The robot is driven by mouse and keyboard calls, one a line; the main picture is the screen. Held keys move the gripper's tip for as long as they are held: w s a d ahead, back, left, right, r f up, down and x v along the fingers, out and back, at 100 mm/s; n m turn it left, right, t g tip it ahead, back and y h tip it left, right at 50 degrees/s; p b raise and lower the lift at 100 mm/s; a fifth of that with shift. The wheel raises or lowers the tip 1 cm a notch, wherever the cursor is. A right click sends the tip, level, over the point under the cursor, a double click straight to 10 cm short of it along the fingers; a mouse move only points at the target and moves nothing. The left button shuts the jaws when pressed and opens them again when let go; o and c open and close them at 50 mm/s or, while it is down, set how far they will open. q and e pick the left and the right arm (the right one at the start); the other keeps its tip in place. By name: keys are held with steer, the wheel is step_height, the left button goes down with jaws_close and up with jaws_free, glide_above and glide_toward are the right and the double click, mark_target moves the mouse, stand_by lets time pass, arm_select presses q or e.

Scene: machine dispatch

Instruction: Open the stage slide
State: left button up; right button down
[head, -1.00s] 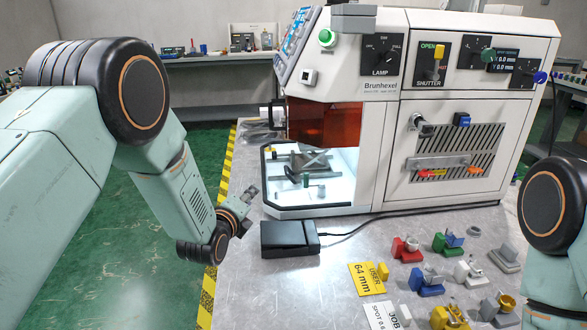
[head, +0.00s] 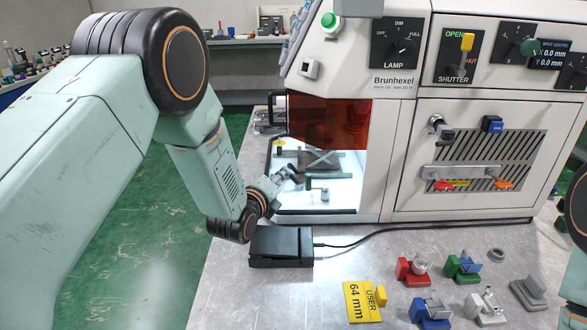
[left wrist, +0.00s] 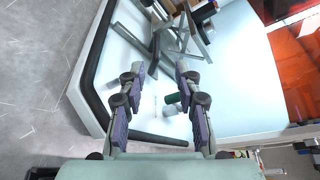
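The machine's lit chamber (head: 345,170) stands open at the front, below an orange window (head: 325,122). Inside is a white stage floor (left wrist: 115,65) with a black rim, bearing crossed grey metal bars (head: 322,160) and a dark green post (head: 308,182). No part is labelled as the slide, so I cannot tell exactly which piece it is. My left gripper (head: 287,176) is at the chamber's front left edge. In the left wrist view its fingers (left wrist: 160,75) are apart with nothing held, and the green post (left wrist: 174,98) shows between them, apparently beyond. My right gripper is out of frame.
A black box (head: 280,247) with a cable sits on the bench just below my left gripper. Coloured fixtures, including a red one (head: 412,268), and a yellow "64 mm" card (head: 362,302) lie at the front right. Shutter and lamp switches are above.

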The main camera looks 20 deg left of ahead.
arm_select(q)
steer(key=b+x, duration=0.1)
steer(key=x, duration=0.5)
steer(key=shift+w+a+f, duration=0.1)
steer(key=shift+a+f, duration=0.05)
steer(key=shift+a, duration=0.1)
steer(key=shift+w+a+f, duration=0.2)
steer(key=shift+w, duration=0.45)
steer(key=shift+d, duration=0.1)
steer(key=shift+d+r, duration=0.1)
steer(key=shift+d, duration=0.05)
steer(key=shift+c, duration=0.4)
steer(key=c, duration=0.3)
jaws_close()
